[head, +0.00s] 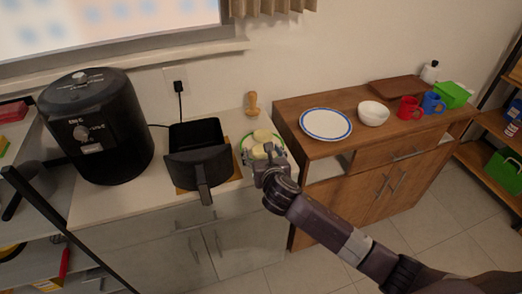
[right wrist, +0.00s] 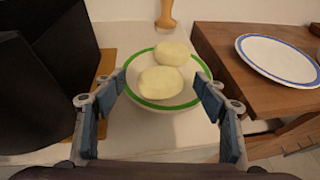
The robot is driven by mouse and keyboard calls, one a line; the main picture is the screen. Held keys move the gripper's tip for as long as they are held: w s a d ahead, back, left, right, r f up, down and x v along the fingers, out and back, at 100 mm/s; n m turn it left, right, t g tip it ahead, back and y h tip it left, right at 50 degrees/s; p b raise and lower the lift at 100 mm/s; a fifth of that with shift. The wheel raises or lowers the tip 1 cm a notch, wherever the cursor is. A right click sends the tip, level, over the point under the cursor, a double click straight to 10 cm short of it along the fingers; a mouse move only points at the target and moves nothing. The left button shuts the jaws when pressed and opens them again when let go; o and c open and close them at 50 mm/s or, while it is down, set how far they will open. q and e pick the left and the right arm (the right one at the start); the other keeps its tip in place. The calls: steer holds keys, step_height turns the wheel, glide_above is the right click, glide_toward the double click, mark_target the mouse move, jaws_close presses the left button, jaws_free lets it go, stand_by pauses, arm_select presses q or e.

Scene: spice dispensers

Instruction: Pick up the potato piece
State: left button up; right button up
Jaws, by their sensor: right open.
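Two pale yellow potato pieces lie on a white plate with a green rim (right wrist: 136,97). The nearer potato piece (right wrist: 160,82) and the farther potato piece (right wrist: 171,53) sit close together. In the head view the plate is at the right end of the white counter, with the farther piece (head: 262,135) and nearer piece (head: 259,152) partly seen past my gripper. My right gripper (right wrist: 160,84) is open and empty, its fingers on either side of the nearer piece, above the plate's near part. My left gripper is not in view.
A black basket with a handle (head: 197,167) stands left of the plate, and a black air fryer (head: 96,130) farther left. A wooden pestle-like object (head: 253,105) stands behind the plate. A wooden cabinet (head: 318,148) on the right holds a blue-rimmed plate (head: 326,124).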

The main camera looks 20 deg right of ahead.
mark_target(261, 149)
steer(key=shift+x, duration=1.75)
steer(key=shift+s+f, duration=0.1)
steer(key=shift+f, duration=0.05)
steer(key=c, duration=1.3)
